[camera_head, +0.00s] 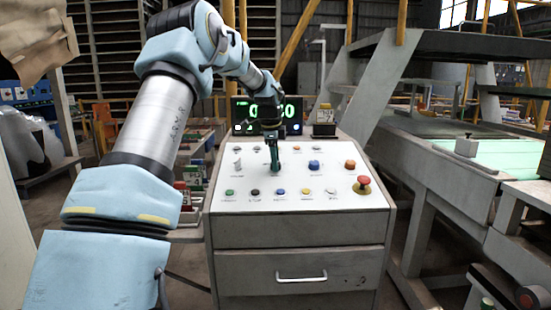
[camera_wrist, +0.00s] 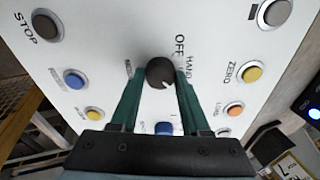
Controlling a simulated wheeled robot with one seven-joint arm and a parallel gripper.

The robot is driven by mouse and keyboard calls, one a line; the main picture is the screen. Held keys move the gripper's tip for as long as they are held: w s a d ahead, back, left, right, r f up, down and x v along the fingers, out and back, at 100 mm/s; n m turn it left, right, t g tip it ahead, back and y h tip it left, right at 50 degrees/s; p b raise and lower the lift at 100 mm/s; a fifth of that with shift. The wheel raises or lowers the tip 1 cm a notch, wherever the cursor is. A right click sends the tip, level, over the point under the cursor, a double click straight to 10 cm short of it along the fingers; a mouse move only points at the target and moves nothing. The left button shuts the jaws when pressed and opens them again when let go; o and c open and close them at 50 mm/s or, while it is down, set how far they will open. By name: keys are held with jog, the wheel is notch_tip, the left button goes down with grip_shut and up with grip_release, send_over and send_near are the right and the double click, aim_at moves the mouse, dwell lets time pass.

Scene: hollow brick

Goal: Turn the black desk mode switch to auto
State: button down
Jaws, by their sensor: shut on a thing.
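The black mode switch (camera_wrist: 160,73) is a round dark knob on the white desk panel, with a small light mark near its lower right edge. The printed words "OFF" and "HAND" show beside it in the wrist view; any other label there is hidden or too small to read. My gripper (camera_wrist: 155,85) has its two green fingers on either side of the knob, closed on it. In the head view my gripper (camera_head: 274,165) points down at the middle of the panel and hides the knob.
The control desk (camera_head: 300,190) carries several coloured buttons around the knob. A red mushroom button (camera_head: 363,182) stands at its right. A display with green digits (camera_head: 267,113) and a small yellow-topped box (camera_head: 325,117) stand at the back.

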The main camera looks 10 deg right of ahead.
jog(key=shift+m, duration=0.3)
jog(key=shift+c, duration=2)
grip_release()
jog(key=shift+r, duration=0.1)
jog(key=b+v, duration=0.3)
jog(key=v, duration=0.7)
jog(key=shift+r, duration=0.3)
jog(key=shift+s, duration=0.15)
